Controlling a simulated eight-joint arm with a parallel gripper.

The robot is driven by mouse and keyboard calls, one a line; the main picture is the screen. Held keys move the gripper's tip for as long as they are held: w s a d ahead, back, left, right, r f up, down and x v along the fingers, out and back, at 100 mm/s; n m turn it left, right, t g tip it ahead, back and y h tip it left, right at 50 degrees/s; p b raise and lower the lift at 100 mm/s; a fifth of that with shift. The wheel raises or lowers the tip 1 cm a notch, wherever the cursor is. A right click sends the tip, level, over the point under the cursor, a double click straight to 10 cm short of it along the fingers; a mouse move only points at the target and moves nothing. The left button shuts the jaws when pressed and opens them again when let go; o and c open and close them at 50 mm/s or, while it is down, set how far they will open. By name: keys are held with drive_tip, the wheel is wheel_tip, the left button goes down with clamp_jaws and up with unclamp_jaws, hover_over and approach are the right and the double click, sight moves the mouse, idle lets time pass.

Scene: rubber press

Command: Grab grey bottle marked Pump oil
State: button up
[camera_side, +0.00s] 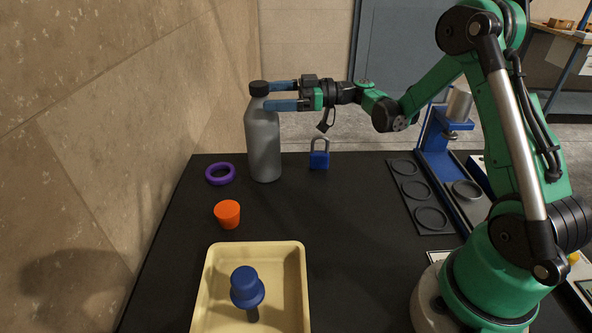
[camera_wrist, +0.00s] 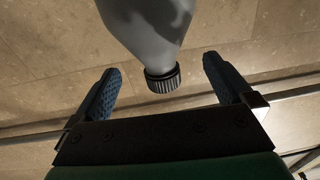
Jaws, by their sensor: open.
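A grey bottle (camera_side: 263,142) with a black cap stands upright at the far left of the black table in the side view. No label can be read on it. In the wrist view the bottle (camera_wrist: 150,25) comes in from the top, with its ribbed black cap (camera_wrist: 162,80) pointing toward my gripper. My gripper (camera_side: 268,97) is level with the bottle's neck, its blue fingers reaching in from the right. In the wrist view my gripper (camera_wrist: 160,82) is open, with the cap between the two fingers and clear space on both sides.
A purple ring (camera_side: 220,182), an orange cup-like piece (camera_side: 227,214) and a blue padlock (camera_side: 319,158) lie near the bottle. A cream tray (camera_side: 297,270) holds a blue-knobbed tool (camera_side: 246,286). A blue press (camera_side: 440,150) and a holed rack (camera_side: 413,190) stand right. The middle table is clear.

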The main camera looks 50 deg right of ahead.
sight(277, 125)
wheel_tip(277, 125, down, 2)
drive_tip(key=shift+f, duration=0.25)
wheel_tip(277, 125, down, 4)
drive_tip(key=shift+r, duration=0.15)
drive_tip(key=shift+f+x, duration=0.2)
drive_tip(key=shift+x, duration=0.85)
drive_tip(key=shift+w+a, duration=0.25)
drive_tip(key=shift+a, duration=0.1)
clamp_jaws()
